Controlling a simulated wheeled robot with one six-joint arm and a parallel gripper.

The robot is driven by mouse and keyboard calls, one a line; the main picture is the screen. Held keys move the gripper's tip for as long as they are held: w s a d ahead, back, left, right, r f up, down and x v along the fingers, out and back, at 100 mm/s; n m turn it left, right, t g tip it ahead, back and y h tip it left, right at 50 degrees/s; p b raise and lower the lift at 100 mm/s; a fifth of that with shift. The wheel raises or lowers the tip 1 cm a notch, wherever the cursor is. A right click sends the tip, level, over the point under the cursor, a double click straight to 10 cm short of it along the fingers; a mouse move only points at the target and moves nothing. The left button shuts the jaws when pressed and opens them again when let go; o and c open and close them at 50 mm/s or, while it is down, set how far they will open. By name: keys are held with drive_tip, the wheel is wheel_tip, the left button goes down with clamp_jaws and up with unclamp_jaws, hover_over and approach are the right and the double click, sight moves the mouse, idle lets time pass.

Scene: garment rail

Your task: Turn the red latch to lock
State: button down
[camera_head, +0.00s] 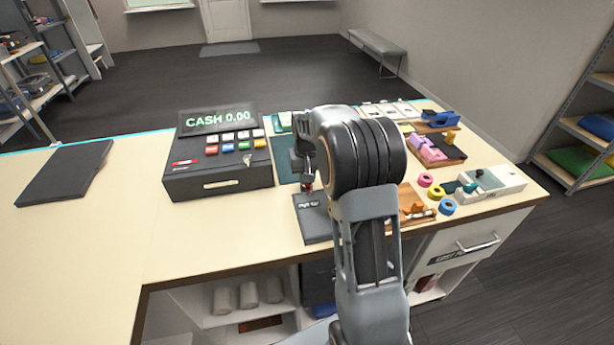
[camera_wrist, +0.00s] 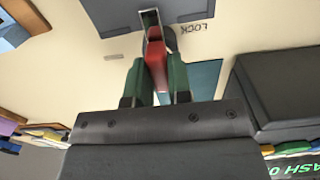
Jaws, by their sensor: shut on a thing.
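The red latch (camera_wrist: 156,58) shows in the wrist view as a narrow red bar on a dark round mount, standing between the two green fingers. My gripper (camera_wrist: 158,68) is shut on the red latch. The word LOCK (camera_wrist: 195,27) is printed upside down on the pale surface, just right of the latch's far end. In the head view my gripper (camera_head: 308,186) points down at a dark box with a label (camera_head: 315,226), and a small red tip shows there. My arm hides part of the box and most of the latch.
A cash register (camera_head: 217,185) stands left of my gripper on the pale counter (camera_head: 110,230). Tape rolls (camera_head: 447,206), a white device (camera_head: 490,186) and a tray with pink items (camera_head: 430,150) lie to the right. The counter's left front is clear.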

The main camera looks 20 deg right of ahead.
drive_tip(key=c, duration=1)
unclamp_jaws()
drive_tip(key=shift+c, duration=0.2)
drive_tip(key=shift+r, duration=0.1)
wheel_tip(320, 180, up, 14)
drive_tip(key=shift+f, duration=0.2)
